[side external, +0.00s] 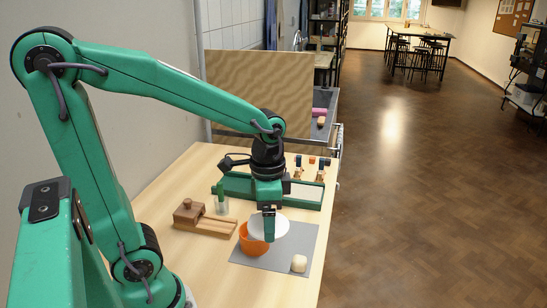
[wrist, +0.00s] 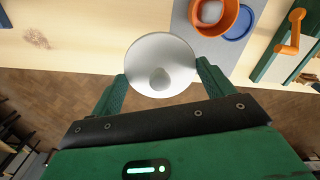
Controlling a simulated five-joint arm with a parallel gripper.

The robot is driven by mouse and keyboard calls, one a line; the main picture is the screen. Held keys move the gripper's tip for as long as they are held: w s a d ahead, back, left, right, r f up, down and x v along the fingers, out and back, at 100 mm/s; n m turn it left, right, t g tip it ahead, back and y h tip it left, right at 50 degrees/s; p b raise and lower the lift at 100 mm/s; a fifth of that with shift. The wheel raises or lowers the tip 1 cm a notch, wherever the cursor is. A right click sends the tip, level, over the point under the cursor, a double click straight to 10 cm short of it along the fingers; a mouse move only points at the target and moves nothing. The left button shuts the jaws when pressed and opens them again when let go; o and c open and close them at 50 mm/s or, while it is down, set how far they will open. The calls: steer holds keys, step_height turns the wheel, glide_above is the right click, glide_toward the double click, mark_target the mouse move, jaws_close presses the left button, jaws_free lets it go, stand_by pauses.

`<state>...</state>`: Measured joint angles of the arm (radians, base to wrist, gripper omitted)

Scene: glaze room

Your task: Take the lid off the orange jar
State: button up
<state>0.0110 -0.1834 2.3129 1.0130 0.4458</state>
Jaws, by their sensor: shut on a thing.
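The orange jar (side external: 252,241) stands on a grey mat (side external: 302,240). In the wrist view the jar (wrist: 229,22) is at the top right, its mouth uncovered, with something pale inside. My gripper (wrist: 161,84) is shut on a round white lid (wrist: 178,53) with a small knob, held across its rim between the two fingers. The lid is apart from the jar in the wrist view. In the side view my gripper (side external: 269,240) points down in front of the white lid (side external: 282,228), which overlaps the jar from this angle.
A pale ball (side external: 299,263) sits on the mat's front part. A wooden block with rails (side external: 205,220) and a small green-topped bottle (side external: 221,204) stand left. A green-framed tray (side external: 306,195) is behind. A blue disc (wrist: 240,26) lies beside the jar.

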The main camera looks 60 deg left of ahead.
steer(key=shift+d+r, duration=0.1)
steer(key=shift+d, duration=0.05)
stand_by(0.6)
steer(key=shift+w, duration=0.45)
steer(key=w+d+f, duration=0.3)
steer(key=w+f, duration=0.3)
steer(key=w, duration=0.4)
glide_above(301, 237)
steer(key=shift+n, duration=0.4)
step_height(301, 237, down, 7)
steer(key=shift+w+a+r, duration=0.1)
steer(key=shift+r, duration=0.1)
steer(key=shift+f, duration=0.1)
steer(key=shift+f, duration=1.9)
steer(key=shift+f, duration=0.1)
